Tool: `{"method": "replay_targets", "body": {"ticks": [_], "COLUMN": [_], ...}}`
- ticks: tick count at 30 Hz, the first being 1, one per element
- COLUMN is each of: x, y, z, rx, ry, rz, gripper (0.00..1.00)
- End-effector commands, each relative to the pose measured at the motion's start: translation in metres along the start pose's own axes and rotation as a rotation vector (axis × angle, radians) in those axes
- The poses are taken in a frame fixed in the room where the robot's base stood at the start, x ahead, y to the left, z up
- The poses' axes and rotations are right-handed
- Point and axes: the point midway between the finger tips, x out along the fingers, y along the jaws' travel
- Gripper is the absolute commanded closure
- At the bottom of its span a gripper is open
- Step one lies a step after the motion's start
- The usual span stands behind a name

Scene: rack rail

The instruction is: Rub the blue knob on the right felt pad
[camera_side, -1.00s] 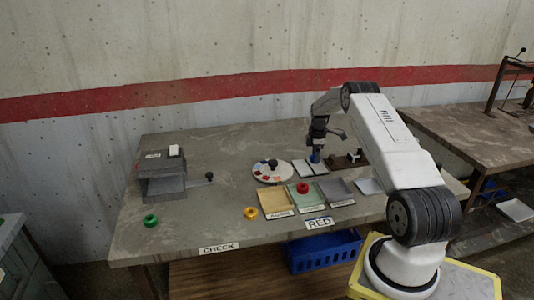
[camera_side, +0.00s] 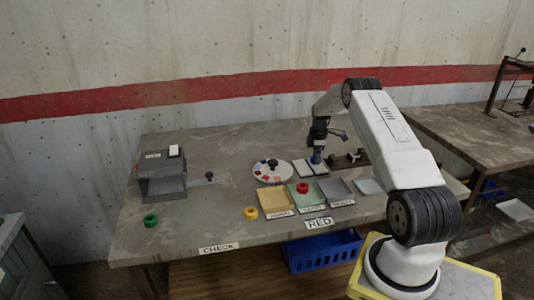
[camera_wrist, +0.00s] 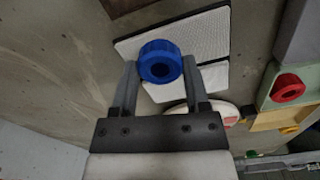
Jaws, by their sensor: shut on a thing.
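The blue knob (camera_wrist: 160,62) is held between the two fingers of my gripper (camera_wrist: 160,75) in the wrist view. In the side view the blue knob (camera_side: 316,158) is at the tip of my gripper (camera_side: 317,150), low over the right felt pad (camera_side: 319,169). The right felt pad (camera_wrist: 200,36) is the upper white pad in the wrist view, and the knob overlaps its lower edge. The left felt pad (camera_wrist: 212,76) lies beside it, partly hidden by a finger and the knob. I cannot tell whether the knob touches the pad.
A round white disc (camera_side: 262,174) with coloured marks lies left of the pads. A brown rack (camera_side: 352,160) stands close on the right. Trays, one with a red knob (camera_side: 302,187), lie in front. A grey box (camera_side: 161,175) and green ring (camera_side: 150,220) are far left.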

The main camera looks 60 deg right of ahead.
Motion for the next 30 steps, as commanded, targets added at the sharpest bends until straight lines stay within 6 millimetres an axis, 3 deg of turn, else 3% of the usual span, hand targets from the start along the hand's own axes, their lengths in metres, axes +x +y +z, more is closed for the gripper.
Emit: {"method": "replay_targets", "body": {"ticks": [30], "x": [0.003], "y": [-0.022], "z": [0.005], "rx": [0.000], "ry": [-0.001], "rz": [-0.010], "gripper": [1.00]}}
